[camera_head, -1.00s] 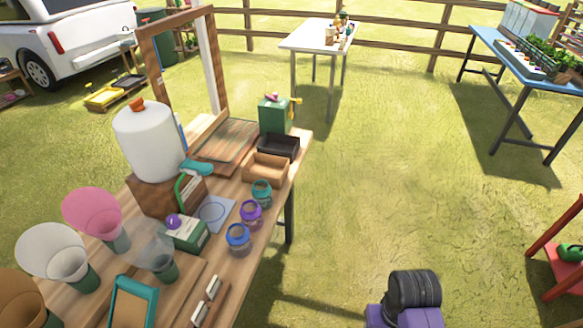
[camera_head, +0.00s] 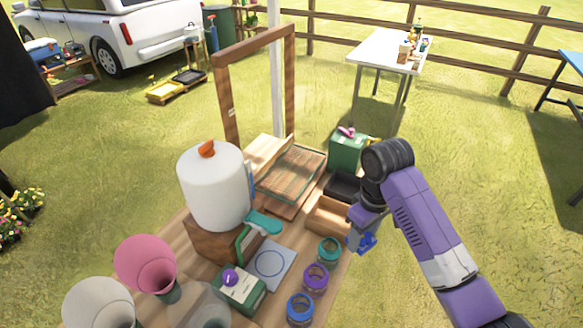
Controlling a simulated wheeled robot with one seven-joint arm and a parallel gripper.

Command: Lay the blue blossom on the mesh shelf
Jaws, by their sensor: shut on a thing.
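My gripper (camera_head: 360,232) hangs over the right edge of the wooden table, beside the small tan wooden box. It is shut on a small blue thing, which looks like the blue blossom (camera_head: 367,243); the fingers hide part of it. What appears to be the mesh shelf (camera_head: 290,174), a brown wood-framed panel with a fine grid, lies at the far part of the table, left of and beyond my gripper. Its visible top looks empty.
The tan box (camera_head: 327,216) and a dark tray (camera_head: 343,186) lie between my gripper and the mesh. A green box (camera_head: 346,150) stands behind the tray. A white tank (camera_head: 213,188) and teal jar (camera_head: 328,250) stand on the table. A wooden frame (camera_head: 290,85) rises behind.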

